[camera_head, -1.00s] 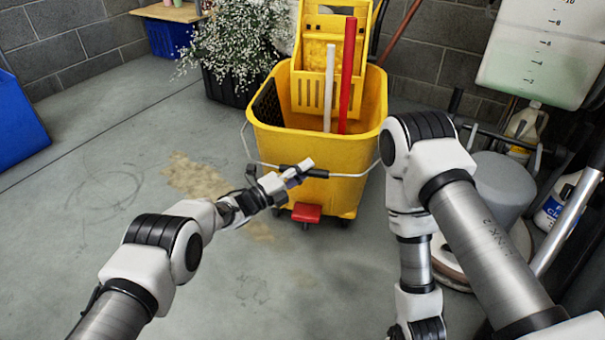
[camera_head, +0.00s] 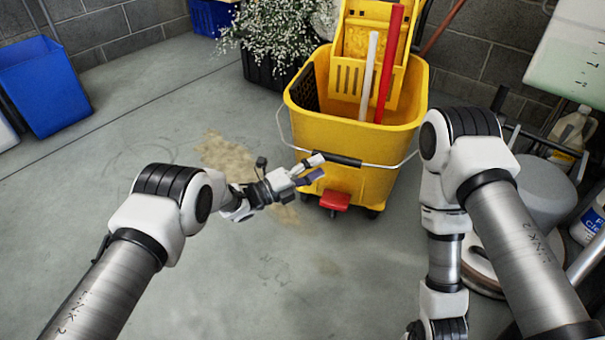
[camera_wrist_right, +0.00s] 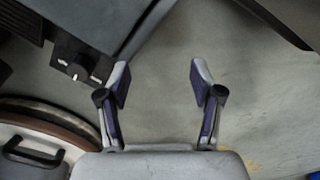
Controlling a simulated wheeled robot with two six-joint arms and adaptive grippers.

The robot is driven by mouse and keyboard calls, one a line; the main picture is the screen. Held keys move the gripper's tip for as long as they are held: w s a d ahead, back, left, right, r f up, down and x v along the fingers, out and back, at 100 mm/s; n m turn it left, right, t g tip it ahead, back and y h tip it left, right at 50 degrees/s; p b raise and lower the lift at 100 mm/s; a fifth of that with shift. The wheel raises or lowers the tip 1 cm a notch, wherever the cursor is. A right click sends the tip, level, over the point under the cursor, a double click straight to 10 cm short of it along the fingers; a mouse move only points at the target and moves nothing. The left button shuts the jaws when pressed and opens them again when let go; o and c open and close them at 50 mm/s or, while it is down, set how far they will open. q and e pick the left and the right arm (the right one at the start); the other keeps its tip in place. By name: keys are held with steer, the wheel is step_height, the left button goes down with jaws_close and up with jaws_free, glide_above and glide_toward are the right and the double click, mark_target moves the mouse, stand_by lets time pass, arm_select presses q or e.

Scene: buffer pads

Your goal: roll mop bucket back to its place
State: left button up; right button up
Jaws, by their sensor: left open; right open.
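The yellow mop bucket (camera_head: 350,133) stands upright on the grey floor, with a wringer (camera_head: 368,45), a red stick (camera_head: 389,65) and a white stick (camera_head: 369,75) in it. Its wire handle hangs across the front with a black grip (camera_head: 337,159). A red pedal (camera_head: 334,200) is low on its front. My left gripper (camera_head: 316,168) is open in front of the bucket, close to the black grip; I cannot tell whether they touch. My right gripper (camera_wrist_right: 158,82) is open and empty in the right wrist view, over the floor. It is hidden in the head view.
A brown stain (camera_head: 226,155) lies on the floor left of the bucket. A flowering plant (camera_head: 275,38) stands behind it, and a blue bin (camera_head: 45,85) at the far left. A grey drum (camera_head: 543,190) and bottles crowd the right. The left floor is open.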

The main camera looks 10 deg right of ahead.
arm_select(q)
steer(key=v, duration=0.5)
steer(key=shift+r, duration=0.1)
